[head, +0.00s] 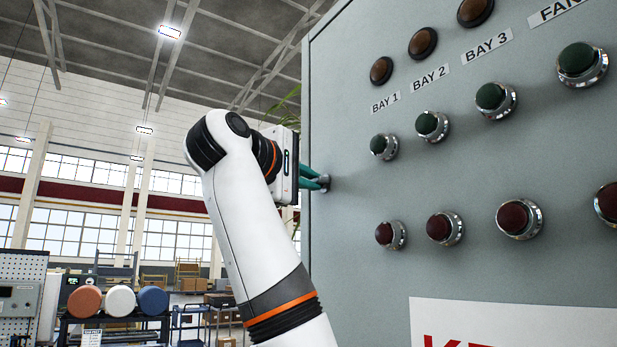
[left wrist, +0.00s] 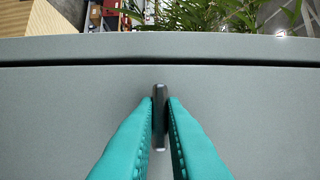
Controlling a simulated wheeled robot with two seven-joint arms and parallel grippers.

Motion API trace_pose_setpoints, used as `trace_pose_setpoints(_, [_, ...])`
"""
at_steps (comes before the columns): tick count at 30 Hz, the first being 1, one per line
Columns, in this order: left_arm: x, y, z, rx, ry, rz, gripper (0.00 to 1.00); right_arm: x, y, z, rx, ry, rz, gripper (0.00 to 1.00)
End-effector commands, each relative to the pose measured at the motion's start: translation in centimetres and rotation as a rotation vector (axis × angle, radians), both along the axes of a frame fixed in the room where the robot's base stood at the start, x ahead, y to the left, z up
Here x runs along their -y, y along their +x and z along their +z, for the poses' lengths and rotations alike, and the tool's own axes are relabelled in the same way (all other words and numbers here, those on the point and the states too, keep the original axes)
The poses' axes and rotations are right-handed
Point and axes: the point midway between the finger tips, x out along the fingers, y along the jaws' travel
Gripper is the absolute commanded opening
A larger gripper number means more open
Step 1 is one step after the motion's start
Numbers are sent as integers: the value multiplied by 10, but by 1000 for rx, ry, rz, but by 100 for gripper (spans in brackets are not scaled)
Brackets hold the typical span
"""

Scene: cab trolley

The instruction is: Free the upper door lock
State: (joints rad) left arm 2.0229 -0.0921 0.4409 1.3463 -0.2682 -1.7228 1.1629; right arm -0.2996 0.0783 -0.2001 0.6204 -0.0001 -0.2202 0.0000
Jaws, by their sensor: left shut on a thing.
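My left gripper (head: 322,182) reaches the left edge of the grey cabinet door (head: 350,250), with its teal fingers against the door face. In the left wrist view the two teal fingers (left wrist: 161,110) are closed on a small dark metal lock piece (left wrist: 160,92), which stands upright between the fingertips. This upper door lock sits just below the dark seam along the door's edge. In the head view the fingers mostly hide it. My right gripper is in neither view.
The door carries green buttons (head: 490,96), red buttons (head: 384,233), brown lamps (head: 381,70) and a white sign with red letters (head: 510,325). A plant (left wrist: 205,15) stands beyond the cabinet edge. A cart (head: 115,325) with coloured rolls stands at lower left.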

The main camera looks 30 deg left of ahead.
Motion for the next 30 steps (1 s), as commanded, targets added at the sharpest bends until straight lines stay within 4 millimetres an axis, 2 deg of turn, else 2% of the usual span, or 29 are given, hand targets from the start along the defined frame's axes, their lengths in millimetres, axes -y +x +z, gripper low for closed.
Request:
trace_pose_setpoints(14, [-1, 0, 0, -4, -15, 1, 0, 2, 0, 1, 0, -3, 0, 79])
trace_pose_setpoints(15, [-1, 0, 0, -4, -15, 1, 13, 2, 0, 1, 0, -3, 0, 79])
trace_pose_setpoints(18, [-1, 0, 0, -4, -14, 1, 30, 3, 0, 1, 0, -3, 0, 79])
trace_pose_setpoints(19, [0, 0, 0, -4, -14, 1, 32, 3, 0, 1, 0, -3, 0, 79])
trace_pose_setpoints(26, [0, 0, 0, -5, -13, 0, 32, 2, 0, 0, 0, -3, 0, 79])
trace_pose_setpoints(30, [0, -7, -1, -3, -12, 1, 32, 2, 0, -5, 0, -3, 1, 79])
